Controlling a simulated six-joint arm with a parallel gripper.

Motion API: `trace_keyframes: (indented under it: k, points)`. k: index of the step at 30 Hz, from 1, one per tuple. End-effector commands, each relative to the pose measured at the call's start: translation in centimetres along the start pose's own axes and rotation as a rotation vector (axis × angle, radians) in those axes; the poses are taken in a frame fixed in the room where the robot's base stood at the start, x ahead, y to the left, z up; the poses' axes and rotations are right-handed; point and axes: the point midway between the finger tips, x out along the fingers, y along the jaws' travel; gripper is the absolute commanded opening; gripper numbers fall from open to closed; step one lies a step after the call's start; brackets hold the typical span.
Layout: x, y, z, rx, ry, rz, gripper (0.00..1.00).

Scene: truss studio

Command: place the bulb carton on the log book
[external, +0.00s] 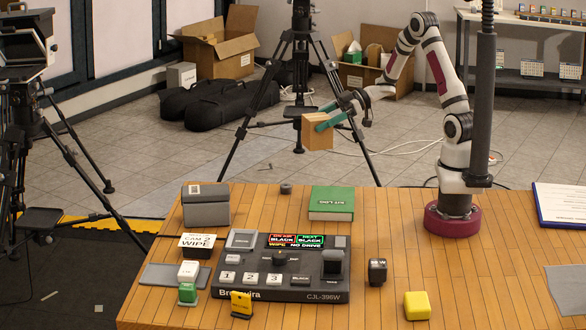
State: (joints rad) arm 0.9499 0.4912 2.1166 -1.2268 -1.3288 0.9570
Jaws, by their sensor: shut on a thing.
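The bulb carton, a tan box (317,136), is held up in the air by my gripper (326,117), whose teal fingers are shut on it. The carton is beyond the back edge of the table in the picture, above and slightly left of the log book. The log book, a thick green book (331,203), lies flat at the back middle of the table, with white lettering and nothing on top. The carton is apart from it, with clear air between. The far finger is partly hidden by the carton.
A grey box (206,206) stands left of the book, and a small dark round piece (286,188) sits between them. A large control panel (264,293) lies in front.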

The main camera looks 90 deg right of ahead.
Motion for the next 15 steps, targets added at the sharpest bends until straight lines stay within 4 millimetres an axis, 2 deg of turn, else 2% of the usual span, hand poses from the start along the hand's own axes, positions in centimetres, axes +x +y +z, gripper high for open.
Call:
trace_keyframes:
  k: [1, 3, 6, 9, 12, 14, 15]
  points:
    - [-1.9, -0.7, 0.7, -0.024, 0.000, -0.057, 0.28]
    - [-4.3, -2.2, 1.9, -0.059, -0.001, -0.148, 0.28]
    - [-7.3, -4.2, 3.5, -0.101, -0.001, -0.249, 0.28]
    - [-9.5, -5.6, 4.6, -0.129, 0.000, -0.315, 0.28]
    - [-9.9, -6.5, 5.2, -0.142, 0.001, -0.347, 0.28]
    - [-8.7, -7.0, 5.5, -0.144, 0.002, -0.356, 0.28]
    - [-7.4, -7.5, 5.7, -0.143, 0.001, -0.359, 0.28]
